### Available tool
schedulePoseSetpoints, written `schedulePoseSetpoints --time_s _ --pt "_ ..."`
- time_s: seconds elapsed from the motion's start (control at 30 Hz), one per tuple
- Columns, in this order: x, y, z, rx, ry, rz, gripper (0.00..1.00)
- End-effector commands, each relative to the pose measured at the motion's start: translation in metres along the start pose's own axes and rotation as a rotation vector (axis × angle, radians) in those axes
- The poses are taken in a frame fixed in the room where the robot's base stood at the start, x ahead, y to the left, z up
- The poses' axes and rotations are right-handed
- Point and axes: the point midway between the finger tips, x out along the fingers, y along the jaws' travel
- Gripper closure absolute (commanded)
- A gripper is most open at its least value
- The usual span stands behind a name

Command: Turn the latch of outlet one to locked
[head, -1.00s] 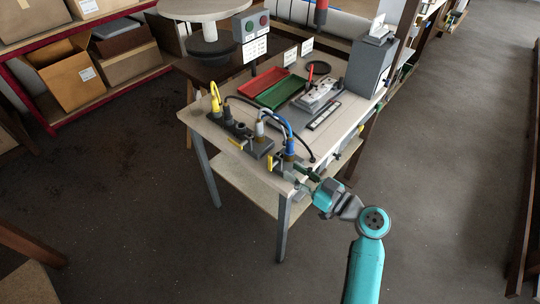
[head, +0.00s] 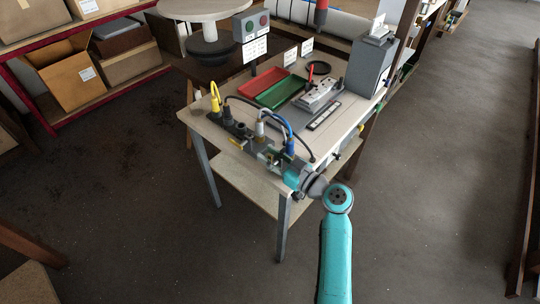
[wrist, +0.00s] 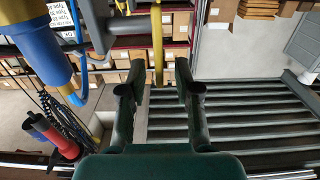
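A yellow latch lever (wrist: 157,45) hangs in the wrist view, its lower end between the fingertips of my gripper (wrist: 160,78). The two dark green fingers stand apart on either side of it, with gaps, so my gripper is open. In the head view my gripper (head: 269,157) is at the front edge of the outlet strip, beside the blue plug (head: 289,147), and hides part of the strip. A blue and yellow plug (wrist: 32,55) fills the wrist view's upper left. I cannot read any outlet number.
Yellow (head: 215,103) and grey (head: 260,127) plugs with looping cables stand along the strip. A red tray (head: 261,83), a green tray (head: 281,92) and a grey box (head: 369,68) are farther back on the table (head: 203,127). The floor in front is clear.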

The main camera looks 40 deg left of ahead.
Motion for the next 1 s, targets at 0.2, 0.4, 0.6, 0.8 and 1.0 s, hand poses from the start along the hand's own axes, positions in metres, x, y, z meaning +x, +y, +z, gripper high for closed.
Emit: schedulePoseSetpoints --time_s 0.2,0.4,0.6,0.8,1.0 --pt "0.0 0.0 0.0 0.0 0.0 0.0 1.0" --pt "0.0 0.0 0.0 0.0 -0.002 0.0 1.0" --pt "0.002 0.0 -0.002 -0.001 -0.041 0.0 1.0" --pt "0.008 0.0 -0.001 -0.004 -0.153 0.0 1.0" --pt "0.018 0.0 0.0 -0.004 -0.325 0.0 1.0"
